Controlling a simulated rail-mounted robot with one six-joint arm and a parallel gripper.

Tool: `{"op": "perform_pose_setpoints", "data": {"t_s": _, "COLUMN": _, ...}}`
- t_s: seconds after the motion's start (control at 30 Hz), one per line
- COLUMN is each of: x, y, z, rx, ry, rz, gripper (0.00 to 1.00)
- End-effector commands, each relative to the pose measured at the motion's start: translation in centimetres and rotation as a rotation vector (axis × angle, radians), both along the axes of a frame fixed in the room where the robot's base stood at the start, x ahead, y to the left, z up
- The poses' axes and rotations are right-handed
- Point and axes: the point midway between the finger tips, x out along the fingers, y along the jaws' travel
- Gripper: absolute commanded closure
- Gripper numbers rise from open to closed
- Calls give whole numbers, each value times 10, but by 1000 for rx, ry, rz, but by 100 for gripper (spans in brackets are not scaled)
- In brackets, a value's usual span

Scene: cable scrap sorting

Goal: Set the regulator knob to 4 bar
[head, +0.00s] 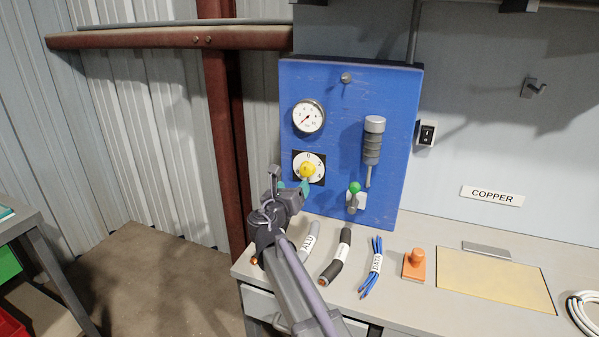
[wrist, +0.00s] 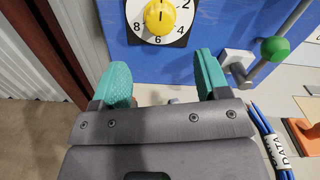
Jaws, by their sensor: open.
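The regulator knob (head: 307,170) is yellow, on a white dial with a black square plate, at the lower left of the blue panel (head: 340,105). In the wrist view the knob (wrist: 160,17) is at the top edge. Its dark mark looks vertical, seemingly toward the 0 at the dial's top; the dial's top is cut off there. The 4 is at the dial's lower right. My gripper (head: 293,186) is open and empty, just below and in front of the knob. In the wrist view its teal fingers (wrist: 161,70) are apart, below the dial, not touching the knob.
A pressure gauge (head: 308,117) sits above the knob, its needle pointing lower left. A green-tipped lever (head: 355,188) and a grey cylinder (head: 373,140) are to the right. Cable pieces (head: 371,268) and an orange block (head: 414,264) lie on the bench below.

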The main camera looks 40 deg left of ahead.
Motion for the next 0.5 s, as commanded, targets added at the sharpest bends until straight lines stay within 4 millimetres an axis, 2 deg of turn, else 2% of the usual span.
{"op": "perform_pose_setpoints", "data": {"t_s": 0.17, "x": 20, "y": 8, "z": 0, "rx": 2, "ry": 1, "rz": -3, "gripper": 31}}
{"op": "perform_pose_setpoints", "data": {"t_s": 0.5, "x": 92, "y": 32, "z": 0, "rx": 3, "ry": 3, "rz": -2, "gripper": 31}}
